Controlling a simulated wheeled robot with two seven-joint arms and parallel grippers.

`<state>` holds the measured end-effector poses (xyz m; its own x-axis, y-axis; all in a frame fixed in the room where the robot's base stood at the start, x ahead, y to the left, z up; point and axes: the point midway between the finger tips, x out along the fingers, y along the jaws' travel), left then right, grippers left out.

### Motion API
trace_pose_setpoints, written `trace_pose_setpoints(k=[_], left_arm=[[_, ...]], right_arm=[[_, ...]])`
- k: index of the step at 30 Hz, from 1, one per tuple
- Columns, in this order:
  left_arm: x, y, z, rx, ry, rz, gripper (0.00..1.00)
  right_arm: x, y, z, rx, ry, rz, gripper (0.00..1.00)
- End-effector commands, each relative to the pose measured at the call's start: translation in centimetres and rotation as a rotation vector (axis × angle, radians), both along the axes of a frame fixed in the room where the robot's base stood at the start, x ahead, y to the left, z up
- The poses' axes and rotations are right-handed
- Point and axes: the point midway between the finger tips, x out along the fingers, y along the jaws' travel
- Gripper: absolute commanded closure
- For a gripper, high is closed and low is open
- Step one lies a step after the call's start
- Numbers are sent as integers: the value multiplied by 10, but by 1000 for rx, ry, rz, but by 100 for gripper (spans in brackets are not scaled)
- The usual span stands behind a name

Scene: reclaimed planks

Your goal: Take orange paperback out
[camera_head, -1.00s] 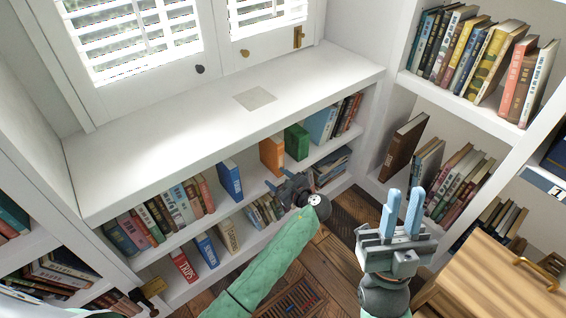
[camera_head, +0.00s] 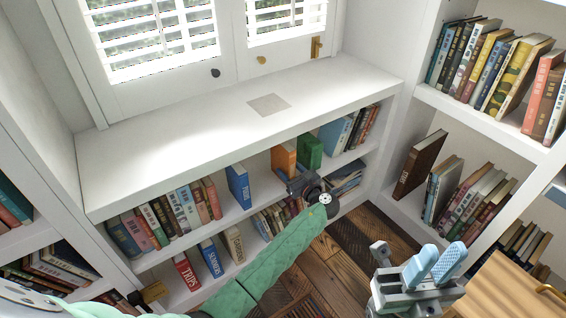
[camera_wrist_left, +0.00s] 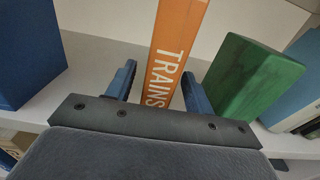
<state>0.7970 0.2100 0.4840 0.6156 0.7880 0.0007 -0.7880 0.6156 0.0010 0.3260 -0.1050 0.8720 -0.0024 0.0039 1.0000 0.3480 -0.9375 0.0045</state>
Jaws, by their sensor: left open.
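The orange paperback (camera_head: 283,158) stands upright on the upper shelf under the white window ledge. In the left wrist view its orange spine (camera_wrist_left: 172,60) reads "TRAINS". My left gripper (camera_head: 293,182) is at the shelf front, just before the book. In the left wrist view my left gripper's fingers (camera_wrist_left: 156,88) are apart, one on each side of the spine, with gaps visible beside it. My right gripper (camera_head: 425,268) is raised at the lower right, its two light blue fingers close together, with nothing seen between them.
A green block-like book (camera_head: 309,151) stands close right of the orange one; it also shows in the left wrist view (camera_wrist_left: 252,78). A blue book (camera_head: 238,186) stands to the left with free shelf between. The ledge (camera_head: 200,150) overhangs the shelf.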

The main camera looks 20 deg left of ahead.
Motion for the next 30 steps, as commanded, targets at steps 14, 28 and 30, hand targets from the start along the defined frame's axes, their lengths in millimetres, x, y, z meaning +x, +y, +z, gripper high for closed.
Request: trace_pose_setpoints(k=[14, 28, 30], left_arm=[[17, 25, 0, -1, 1, 1, 49], [16, 25, 1, -1, -1, 1, 100], [17, 25, 2, -1, -1, 0, 100]], right_arm=[[0, 3, -3, 9, -1, 20, 78], [1, 2, -3, 9, -2, 17, 78], [1, 2, -3, 9, -2, 17, 78]])
